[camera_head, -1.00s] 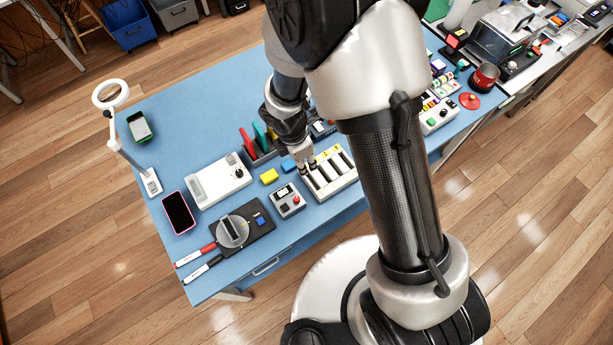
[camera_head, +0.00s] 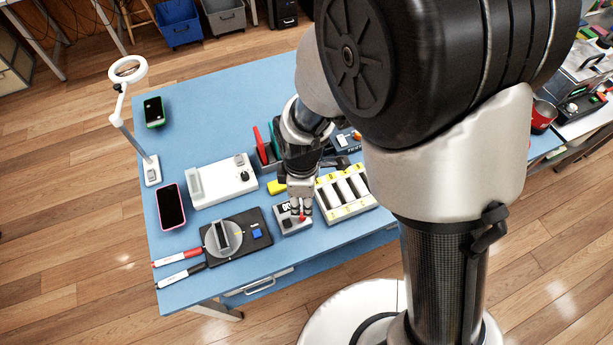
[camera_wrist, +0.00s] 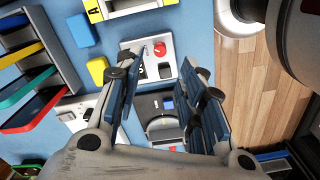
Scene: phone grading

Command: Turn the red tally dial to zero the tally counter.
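The tally counter (camera_head: 283,223) is a small grey box on the blue table, just left of the slotted rack. Its red tally dial (camera_head: 303,218) shows at the counter's right side, and in the wrist view it is a red knob (camera_wrist: 159,49) near a black knob on the pale panel. My gripper (camera_head: 301,209) points down above the counter, close to the dial, and partly hides its display. In the wrist view my gripper (camera_wrist: 158,72) has its fingers apart with nothing held between them. The dial lies beyond the fingertips; whether they touch the counter I cannot tell.
A white slotted rack (camera_head: 322,199) stands close on the right. A black pad with a round grey disc (camera_head: 222,237) lies left, with two markers nearby. A white device (camera_head: 222,183), a pink-edged phone (camera_head: 171,205) and coloured upright dividers (camera_head: 261,145) stand around.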

